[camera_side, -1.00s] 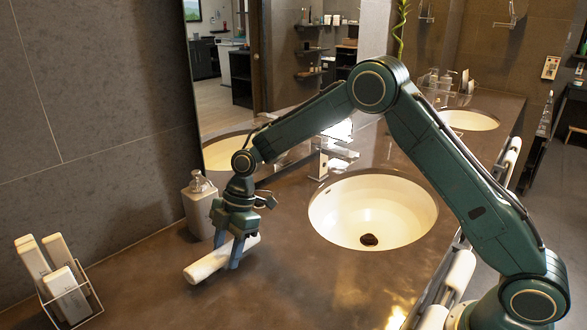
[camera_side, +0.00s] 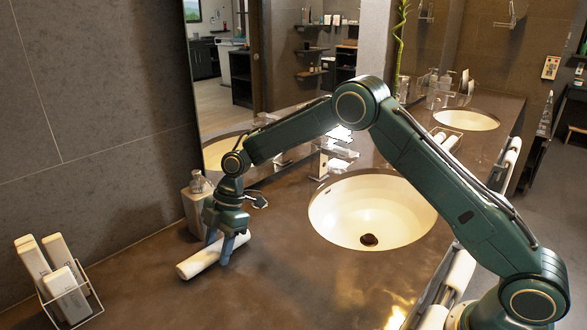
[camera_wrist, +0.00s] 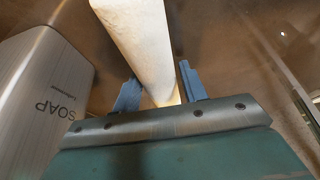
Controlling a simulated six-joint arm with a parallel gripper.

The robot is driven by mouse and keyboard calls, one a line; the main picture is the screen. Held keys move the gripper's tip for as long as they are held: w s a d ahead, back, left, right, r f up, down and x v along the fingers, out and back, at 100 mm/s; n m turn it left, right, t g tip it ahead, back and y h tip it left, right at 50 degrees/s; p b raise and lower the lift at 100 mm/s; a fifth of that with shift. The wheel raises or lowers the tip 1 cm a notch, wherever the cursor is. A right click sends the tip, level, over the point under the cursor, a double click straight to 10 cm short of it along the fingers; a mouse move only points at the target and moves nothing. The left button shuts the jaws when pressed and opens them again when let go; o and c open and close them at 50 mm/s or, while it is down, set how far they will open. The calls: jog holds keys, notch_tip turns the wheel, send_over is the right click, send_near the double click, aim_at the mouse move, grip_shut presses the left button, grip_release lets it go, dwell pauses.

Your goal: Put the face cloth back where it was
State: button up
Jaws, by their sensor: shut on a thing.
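The face cloth (camera_side: 200,264) is a white roll lying slantwise low at the counter, left of the near basin and in front of the soap bottle. My gripper (camera_side: 225,250) points down with its fingers on either side of the roll and is shut on it, toward its right end. In the wrist view the roll (camera_wrist: 138,38) runs up and away between the two blue fingers (camera_wrist: 158,92). I cannot tell whether the roll touches the counter.
The soap bottle (camera_side: 193,205) stands close behind my gripper; it is large at left in the wrist view (camera_wrist: 45,90). A wire holder with white bottles (camera_side: 62,290) is at the lower left. The near basin (camera_side: 372,212) and faucet (camera_side: 325,160) are right. More white rolls (camera_side: 460,270) line the front edge.

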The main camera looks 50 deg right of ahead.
jog(key=shift+f, duration=0.15)
jog(key=o, duration=0.9)
jog(key=shift+o, duration=0.2)
jog(key=shift+v, duration=0.8)
jog(key=d, duration=1.2)
